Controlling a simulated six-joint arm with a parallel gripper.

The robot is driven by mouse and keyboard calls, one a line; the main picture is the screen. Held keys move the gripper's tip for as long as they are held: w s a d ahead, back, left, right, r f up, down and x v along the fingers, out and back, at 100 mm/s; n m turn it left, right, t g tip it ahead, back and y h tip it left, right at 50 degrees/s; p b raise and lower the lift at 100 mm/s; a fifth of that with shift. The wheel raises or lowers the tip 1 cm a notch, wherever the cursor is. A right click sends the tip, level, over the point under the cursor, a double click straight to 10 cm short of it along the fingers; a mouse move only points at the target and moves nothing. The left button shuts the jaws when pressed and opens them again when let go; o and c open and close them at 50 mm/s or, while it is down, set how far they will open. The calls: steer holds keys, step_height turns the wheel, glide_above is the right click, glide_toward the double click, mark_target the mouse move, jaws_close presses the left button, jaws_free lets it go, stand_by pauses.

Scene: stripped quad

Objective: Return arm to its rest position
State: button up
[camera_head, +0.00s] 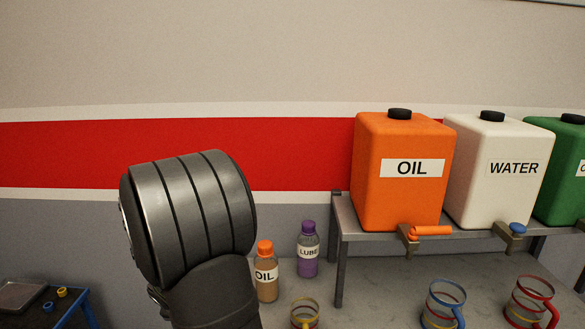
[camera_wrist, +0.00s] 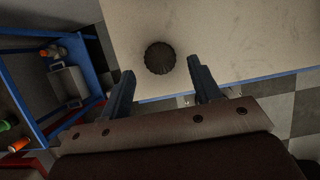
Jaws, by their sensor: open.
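My gripper (camera_wrist: 162,88) shows in the wrist view with its two dark fingers spread wide apart and nothing between them. Beyond the fingertips is a pale worktop (camera_wrist: 225,35) with a blue edge. A round dark ribbed object (camera_wrist: 160,58) appears over the worktop, just beyond the gap between the fingers; I cannot tell what it is. In the head view a large dark grey link of my arm fills the lower left middle. My gripper is not visible in that view.
An orange OIL tank (camera_head: 400,195), a white WATER tank (camera_head: 485,205) and a green tank (camera_head: 562,170) stand on a raised shelf. Below are an OIL bottle (camera_head: 266,285), a LUBE bottle (camera_head: 308,262) and several glass mugs (camera_head: 443,305). A blue-framed rack (camera_wrist: 92,65) stands left in the wrist view.

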steer(key=shift+x, duration=1.8)
steer(key=shift+r, duration=0.1)
steer(key=v, duration=1.2)
steer(key=x, duration=1.2)
steer(key=shift+s, duration=0.1)
step_height(320, 180, up, 4)
steer(key=shift+f, duration=0.1)
steer(key=d+r, duration=0.8)
steer(key=d, duration=0.4)
steer(key=w+d+r+m+g+h, duration=0.1)
steer(key=w+r+m, duration=0.3)
steer(key=w+r, duration=0.3)
steer(key=w+r+m+h, duration=0.2)
steer(key=w+r+m, duration=0.2)
steer(key=r, duration=0.5)
steer(key=shift+w+a+f, duration=0.25)
steer(key=shift+a+f, duration=0.45)
steer(key=shift+a, duration=0.25)
steer(key=shift+w+a+f, duration=0.25)
steer(key=shift+a+f, duration=0.5)
steer(key=shift+a, duration=0.15)
